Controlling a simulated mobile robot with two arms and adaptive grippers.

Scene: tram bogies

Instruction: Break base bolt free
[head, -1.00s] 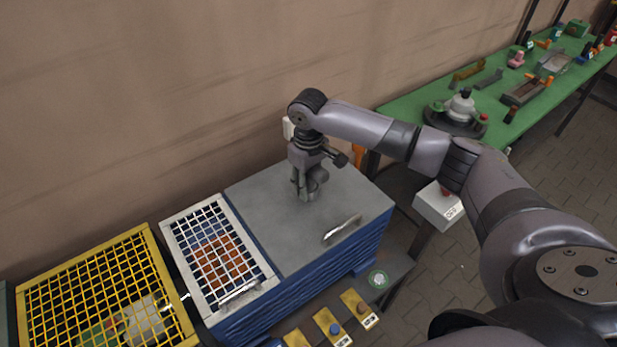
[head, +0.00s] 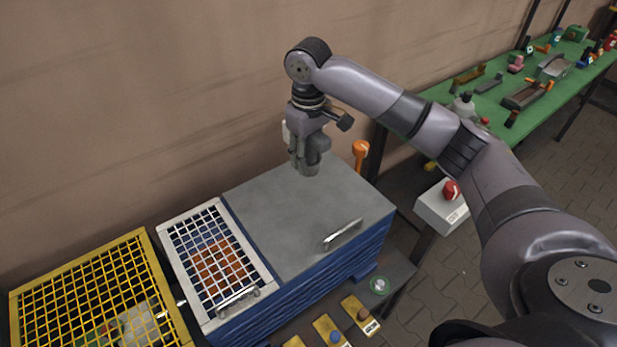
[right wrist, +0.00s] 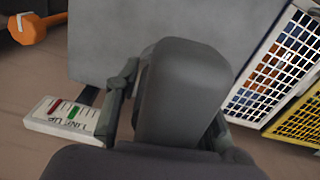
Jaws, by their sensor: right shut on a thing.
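My right gripper (head: 305,165) points down over the back of a grey cabinet top (head: 290,220), near the wall. It is shut on a dark grey rounded piece (right wrist: 185,90), which fills the space between the fingers in the right wrist view. What this piece is, and whether its lower end touches the top, I cannot tell. I cannot make out a base bolt in either view. My left gripper is not in view.
A white-framed grid (head: 211,326) lies left of the cabinet top, with a yellow-framed grid (head: 166,270) beyond. A box with a red knob (head: 451,190) stands right. An orange-headed tool (head: 361,150) is behind the cabinet. A green bench (head: 440,92) holds several parts.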

